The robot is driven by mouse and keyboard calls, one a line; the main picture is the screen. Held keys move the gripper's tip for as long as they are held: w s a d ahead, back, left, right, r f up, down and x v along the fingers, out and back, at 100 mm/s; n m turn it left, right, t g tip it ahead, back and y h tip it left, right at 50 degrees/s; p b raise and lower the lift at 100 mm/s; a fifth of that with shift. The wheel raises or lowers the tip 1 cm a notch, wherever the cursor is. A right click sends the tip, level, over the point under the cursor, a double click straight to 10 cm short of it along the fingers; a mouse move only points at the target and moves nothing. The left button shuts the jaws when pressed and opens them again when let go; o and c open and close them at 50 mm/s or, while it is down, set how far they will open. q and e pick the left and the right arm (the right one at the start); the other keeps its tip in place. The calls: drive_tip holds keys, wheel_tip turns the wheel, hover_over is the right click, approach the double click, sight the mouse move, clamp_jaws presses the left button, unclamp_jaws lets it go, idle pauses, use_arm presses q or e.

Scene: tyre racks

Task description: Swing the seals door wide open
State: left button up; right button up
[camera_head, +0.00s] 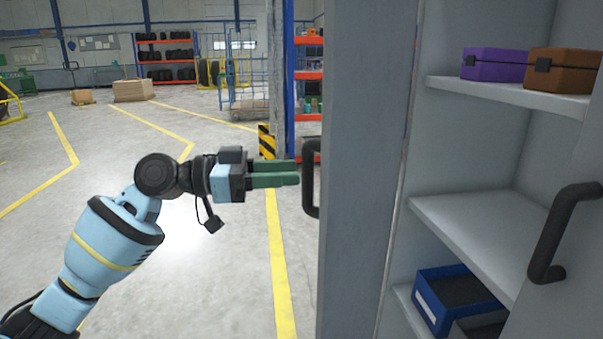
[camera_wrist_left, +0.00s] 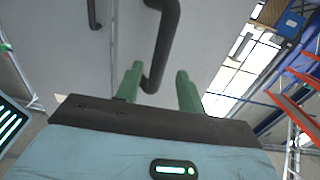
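A grey cabinet door (camera_head: 365,150) stands partly open in the middle of the head view, with shelves showing to its right. No label shows on it, so I cannot tell from the pictures that it is the seals door. Its black bar handle (camera_head: 309,178) sticks out at its left side. My left gripper (camera_head: 298,174) is open, with its green fingers pointing at this handle. In the left wrist view, the lower end of a black handle (camera_wrist_left: 165,45) shows between the open fingertips (camera_wrist_left: 158,75); I cannot tell whether they touch. My right gripper is out of view.
A second black handle (camera_head: 563,232) stands at the right. Cabinet shelves (camera_head: 475,240) hold a purple box (camera_head: 494,65), a brown box (camera_head: 565,70) and a blue bin (camera_head: 428,303). Open floor (camera_head: 200,290) lies left of the door. A blue post stands behind my gripper.

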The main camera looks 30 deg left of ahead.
use_arm(q)
drive_tip(key=shift+v, duration=1.7)
